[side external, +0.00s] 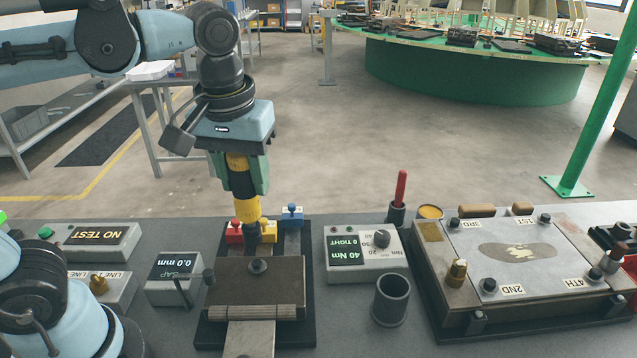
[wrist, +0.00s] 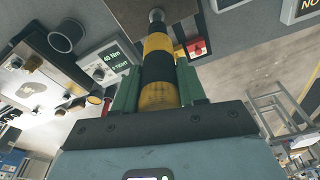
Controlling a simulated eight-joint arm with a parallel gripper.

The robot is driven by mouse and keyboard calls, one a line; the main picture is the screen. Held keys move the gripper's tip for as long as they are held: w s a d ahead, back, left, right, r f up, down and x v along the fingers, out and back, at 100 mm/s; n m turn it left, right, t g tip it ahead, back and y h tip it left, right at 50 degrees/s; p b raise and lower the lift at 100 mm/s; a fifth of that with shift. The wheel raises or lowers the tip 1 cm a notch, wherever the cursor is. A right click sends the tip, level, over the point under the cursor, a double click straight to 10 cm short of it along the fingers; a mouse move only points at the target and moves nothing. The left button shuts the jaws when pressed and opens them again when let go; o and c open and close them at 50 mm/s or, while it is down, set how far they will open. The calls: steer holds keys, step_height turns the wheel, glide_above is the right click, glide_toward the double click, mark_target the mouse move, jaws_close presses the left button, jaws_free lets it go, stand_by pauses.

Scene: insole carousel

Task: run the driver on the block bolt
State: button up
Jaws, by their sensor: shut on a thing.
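My gripper (side external: 243,182) is shut on the driver (side external: 247,208), a thick yellow and black banded tool. The driver points downward at the back of the block fixture. In the wrist view the green fingers (wrist: 157,92) hold the driver (wrist: 157,60) from both sides, its far end toward the block bolt. Contact between driver and bolt cannot be told. The torque box (side external: 366,267) reads 40 Nm and 0 TIGHT.
A gap box (side external: 174,285) reads 0.0 mm at left. A dark cup (side external: 391,300) and a large plate fixture (side external: 560,280) stand to the right.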

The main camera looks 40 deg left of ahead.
mark_target(250, 211)
steer(key=shift+f, duration=0.1)
steer(key=shift+f, duration=3.15)
stand_by(2.4)
steer(key=shift+r, duration=0.1)
stand_by(0.4)
steer(key=shift+r, duration=2.65)
